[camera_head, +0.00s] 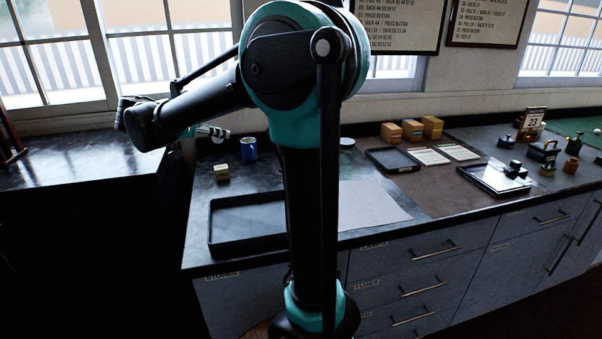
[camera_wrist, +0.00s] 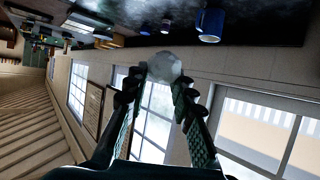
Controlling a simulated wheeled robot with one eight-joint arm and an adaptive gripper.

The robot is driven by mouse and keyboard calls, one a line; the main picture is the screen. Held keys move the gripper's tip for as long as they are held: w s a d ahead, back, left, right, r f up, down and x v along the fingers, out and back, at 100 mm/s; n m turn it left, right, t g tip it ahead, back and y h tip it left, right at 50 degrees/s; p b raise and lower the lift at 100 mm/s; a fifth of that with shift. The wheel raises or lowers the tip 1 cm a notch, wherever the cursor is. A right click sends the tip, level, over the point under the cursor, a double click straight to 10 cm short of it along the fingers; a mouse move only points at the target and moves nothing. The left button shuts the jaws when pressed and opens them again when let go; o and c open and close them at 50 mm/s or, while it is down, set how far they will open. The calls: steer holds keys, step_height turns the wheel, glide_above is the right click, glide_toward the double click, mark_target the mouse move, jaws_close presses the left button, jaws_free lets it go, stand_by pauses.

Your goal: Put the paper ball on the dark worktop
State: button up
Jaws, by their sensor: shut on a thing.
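The paper ball (camera_wrist: 163,67) is a pale, crumpled lump in the wrist view. It sits between the fingertips of my gripper (camera_wrist: 160,75), which is shut on it. In the head view my gripper (camera_head: 212,131) is at the end of my raised arm, above the back of the dark worktop (camera_head: 265,178), left of the blue mug. The ball is too small there to tell apart from the fingers. My arm crosses in front of the worktop and hides part of it.
A blue mug (camera_head: 249,148) and a small pale block (camera_head: 221,172) stand on the worktop. A black tray (camera_head: 212,239) lies at its front, beside a grey sheet (camera_head: 372,205). Boxes (camera_head: 412,129) stand farther right. Another dark counter (camera_head: 75,170) is at left.

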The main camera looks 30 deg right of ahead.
steer(key=shift+w+d+r, duration=0.1)
steer(key=shift+w+d, duration=0.1)
steer(key=shift+d, duration=0.15)
steer(key=shift+w+r+g, duration=0.1)
steer(key=shift+g, duration=0.2)
steer(key=shift+m+h, duration=0.3)
step_height(320, 180, down, 20)
steer(key=shift+r, duration=0.1)
steer(key=shift+c, duration=0.2)
steer(key=shift+o, duration=1.3)
steer(key=o, duration=0.4)
steer(key=shift+o, duration=0.2)
steer(key=v, duration=1.2)
